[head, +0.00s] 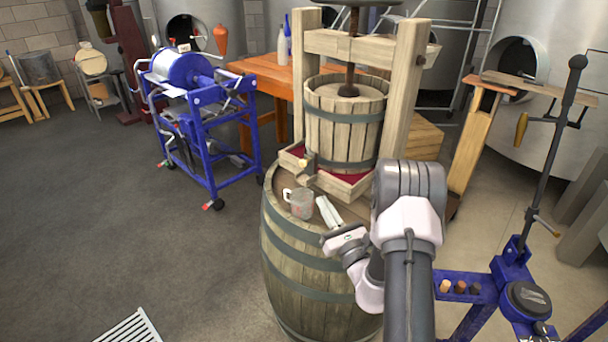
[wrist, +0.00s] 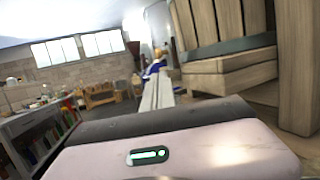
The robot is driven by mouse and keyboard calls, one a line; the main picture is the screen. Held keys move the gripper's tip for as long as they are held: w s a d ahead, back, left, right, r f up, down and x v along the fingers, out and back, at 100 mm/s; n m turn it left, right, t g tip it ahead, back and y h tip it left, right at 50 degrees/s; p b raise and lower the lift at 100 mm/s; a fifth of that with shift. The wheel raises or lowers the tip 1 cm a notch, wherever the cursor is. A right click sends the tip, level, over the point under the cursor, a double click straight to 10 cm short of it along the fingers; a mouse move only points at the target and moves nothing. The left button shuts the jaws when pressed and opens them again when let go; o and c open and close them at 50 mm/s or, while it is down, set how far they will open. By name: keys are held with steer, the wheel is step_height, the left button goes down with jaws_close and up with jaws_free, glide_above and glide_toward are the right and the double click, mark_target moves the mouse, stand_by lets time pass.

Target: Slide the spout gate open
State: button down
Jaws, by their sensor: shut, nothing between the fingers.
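A pale mug (head: 299,203) with a handle stands below the spout on the barrel top. My gripper (head: 326,205) is shut and empty, to the right of the mug and in front of the tray, apart from the gate. In the wrist view the closed fingers (wrist: 158,92) point forward, left of the wooden tray (wrist: 228,75). I cannot make out the gate there.
The barrel (head: 300,270) carries the press, whose slatted basket (head: 343,125) and posts rise behind my gripper. A blue wheeled machine (head: 205,125) stands left, and a blue stand (head: 470,288) with a tall lever stands right.

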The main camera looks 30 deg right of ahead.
mark_target(308, 178)
steer(key=x, duration=1)
steer(key=shift+w+a, duration=0.15)
